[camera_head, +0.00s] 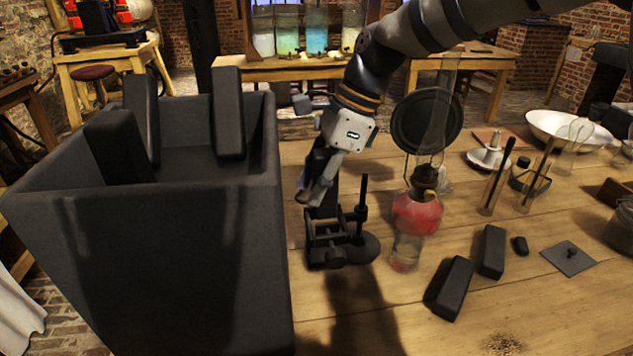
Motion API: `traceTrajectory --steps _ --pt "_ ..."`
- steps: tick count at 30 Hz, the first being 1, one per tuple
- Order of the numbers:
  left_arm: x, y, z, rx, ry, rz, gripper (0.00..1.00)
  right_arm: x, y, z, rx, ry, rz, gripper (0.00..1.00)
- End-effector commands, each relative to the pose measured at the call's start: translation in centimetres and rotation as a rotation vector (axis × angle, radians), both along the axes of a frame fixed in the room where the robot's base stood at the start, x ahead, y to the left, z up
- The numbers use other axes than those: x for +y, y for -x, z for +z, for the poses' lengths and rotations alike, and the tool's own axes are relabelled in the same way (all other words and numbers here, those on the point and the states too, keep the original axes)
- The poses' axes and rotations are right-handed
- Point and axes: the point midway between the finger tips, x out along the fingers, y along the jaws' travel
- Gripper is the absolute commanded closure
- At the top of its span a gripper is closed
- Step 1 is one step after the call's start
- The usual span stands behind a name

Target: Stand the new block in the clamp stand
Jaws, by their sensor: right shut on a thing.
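The clamp stand (362,246), a dark metal frame with a round base and an upright rod, stands on the table just right of the big dark jar. My right gripper (308,196) points down over the stand's left part and is shut on a dark upright block (327,208). The block's lower end is at the clamp's frame; I cannot tell whether it rests inside it. The fingers and wrist hide much of the block. Two more dark blocks lie on the table, one nearer (450,288) and one farther (491,252). My left gripper is not in view.
The big dark jar (170,240) with several upright dark slabs fills the left. A red oil lamp (416,212) with a tall glass chimney and round dark reflector stands close right of the stand. A flat plate (568,258) lies at the right. The front table is mostly clear.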

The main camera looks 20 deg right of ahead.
Motion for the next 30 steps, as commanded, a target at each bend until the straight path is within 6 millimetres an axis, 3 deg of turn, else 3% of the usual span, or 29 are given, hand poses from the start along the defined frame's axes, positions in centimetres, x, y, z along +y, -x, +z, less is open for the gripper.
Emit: traceTrajectory --steps 30 --pt "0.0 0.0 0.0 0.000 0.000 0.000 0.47 0.0 0.0 -2.5 -0.001 0.000 0.000 1.00"
